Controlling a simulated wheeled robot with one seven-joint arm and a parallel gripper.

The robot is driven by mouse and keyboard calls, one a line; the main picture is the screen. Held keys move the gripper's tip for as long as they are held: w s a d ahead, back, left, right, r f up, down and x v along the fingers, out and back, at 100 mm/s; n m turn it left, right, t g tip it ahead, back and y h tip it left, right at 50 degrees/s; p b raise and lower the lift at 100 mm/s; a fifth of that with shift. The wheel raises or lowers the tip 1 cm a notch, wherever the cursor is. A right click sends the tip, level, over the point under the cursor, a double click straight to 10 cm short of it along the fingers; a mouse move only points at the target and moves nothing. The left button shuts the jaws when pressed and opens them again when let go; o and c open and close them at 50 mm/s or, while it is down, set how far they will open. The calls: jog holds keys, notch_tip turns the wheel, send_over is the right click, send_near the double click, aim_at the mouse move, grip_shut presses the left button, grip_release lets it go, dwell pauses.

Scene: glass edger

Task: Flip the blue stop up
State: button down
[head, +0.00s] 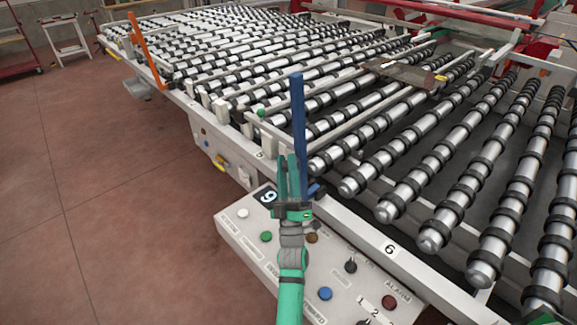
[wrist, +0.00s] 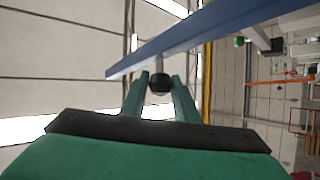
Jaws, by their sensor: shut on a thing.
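The blue stop (head: 298,115) is a long flat bar that stands about upright at the near edge of the roller conveyor in the head view. In the wrist view the blue stop (wrist: 215,30) runs diagonally across the top, with a short grey stem ending in a dark knob (wrist: 160,83). My green gripper (head: 293,162) is at the lower part of the bar. In the wrist view the fingers of my gripper (wrist: 159,88) are closed around the knob. The foot of the stop is partly hidden behind my gripper.
A control panel (head: 235,235) with several buttons and knobs lies under my arm. The roller conveyor (head: 440,130) fills the middle and right. An orange upright bar (head: 146,52) stands at its far left. The brown floor (head: 90,180) at left is clear.

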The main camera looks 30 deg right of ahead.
jog(key=c, duration=1.4)
grip_release()
jog(key=shift+w+f, duration=0.15)
jog(key=shift+f, duration=0.1)
jog(key=shift+r, duration=0.1)
jog(key=s+a, duration=0.1)
jog(key=s, duration=0.3)
jog(key=s+a+f, duration=0.1)
jog(key=s+a, duration=0.1)
jog(key=s, duration=0.2)
jog(key=s+a+f, duration=0.1)
jog(key=s+a, duration=0.1)
jog(key=s, duration=0.3)
jog(key=shift+s+a+f, duration=0.1)
jog(key=shift+a, duration=0.1)
